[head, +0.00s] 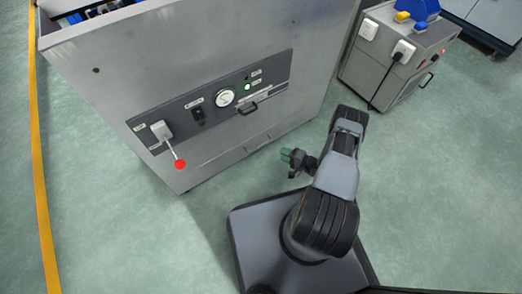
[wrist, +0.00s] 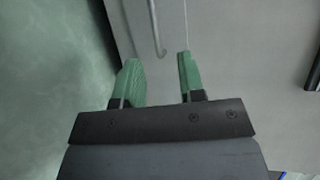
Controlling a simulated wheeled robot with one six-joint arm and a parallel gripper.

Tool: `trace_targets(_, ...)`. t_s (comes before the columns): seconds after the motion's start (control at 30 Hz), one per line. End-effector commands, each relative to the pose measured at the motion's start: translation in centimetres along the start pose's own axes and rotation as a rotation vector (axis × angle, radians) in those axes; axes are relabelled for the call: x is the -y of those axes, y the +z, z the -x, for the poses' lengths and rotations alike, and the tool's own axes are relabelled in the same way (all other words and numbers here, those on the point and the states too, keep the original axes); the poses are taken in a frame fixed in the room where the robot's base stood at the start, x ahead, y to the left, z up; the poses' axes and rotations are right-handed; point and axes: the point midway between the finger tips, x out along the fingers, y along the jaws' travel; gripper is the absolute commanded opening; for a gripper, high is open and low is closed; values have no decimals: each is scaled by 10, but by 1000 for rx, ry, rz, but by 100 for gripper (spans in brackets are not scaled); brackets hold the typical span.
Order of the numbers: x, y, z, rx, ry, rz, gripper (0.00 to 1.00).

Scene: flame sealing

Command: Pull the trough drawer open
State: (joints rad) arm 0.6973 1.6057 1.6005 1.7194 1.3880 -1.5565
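My gripper (head: 290,163) is low in front of the grey cabinet (head: 210,60) in the head view. In the wrist view my gripper (wrist: 158,58) is open, its two green fingers apart with nothing held. A thin metal bar handle (wrist: 154,28) with a bent end lies just beyond the fingertips, between their lines; touching cannot be told. A thin seam (wrist: 186,22) runs beside it on the grey face. In the head view, a low drawer front (head: 258,143) shows faintly near the cabinet's bottom edge; its handle is too small to make out.
The cabinet's dark control panel (head: 210,101) carries a gauge (head: 225,98), a red-knobbed lever (head: 175,153) and a small black handle (head: 248,109). A grey box unit (head: 385,75) with a cable stands at right. Green floor (head: 110,220) is clear at left.

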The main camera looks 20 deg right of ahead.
Motion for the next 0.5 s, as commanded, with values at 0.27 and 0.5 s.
trace_targets(0.27,-15,1,-31,-19,-4,1,36)
trace_targets(0.5,-15,0,-79,-18,-3,1,36)
